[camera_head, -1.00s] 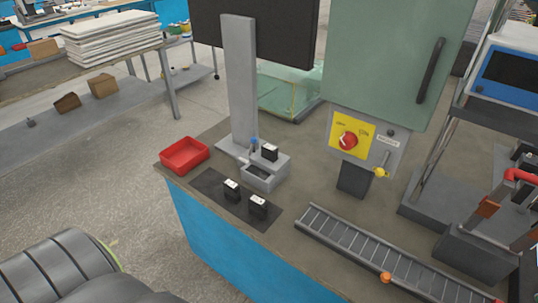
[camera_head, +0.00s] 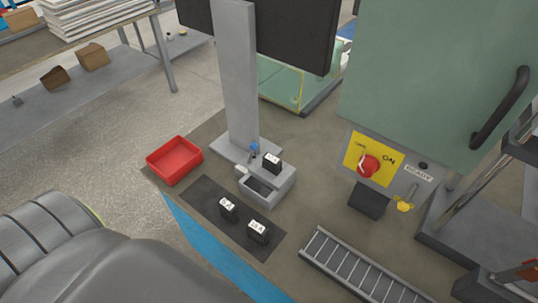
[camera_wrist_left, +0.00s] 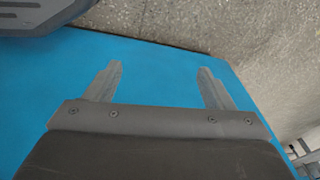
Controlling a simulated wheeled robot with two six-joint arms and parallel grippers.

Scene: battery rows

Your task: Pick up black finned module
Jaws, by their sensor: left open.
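Three small black modules with white labelled tops show in the head view. One black module (camera_head: 228,209) and a second black module (camera_head: 258,232) stand on a dark mat (camera_head: 207,199). A third black module (camera_head: 271,163) sits on the grey fixture (camera_head: 279,194) behind the mat. Fins are too small to make out. My left gripper (camera_wrist_left: 160,82) shows in the left wrist view with its fingers apart and nothing between them. It faces the blue bench side (camera_wrist_left: 160,99), and no module shows there. My right gripper is not in view.
A red tray (camera_head: 174,160) lies left of the mat. A grey post (camera_head: 237,80) rises behind the fixture. A green cabinet (camera_head: 430,80) with a red knob stands right, and a roller track (camera_head: 360,270) lies at front right.

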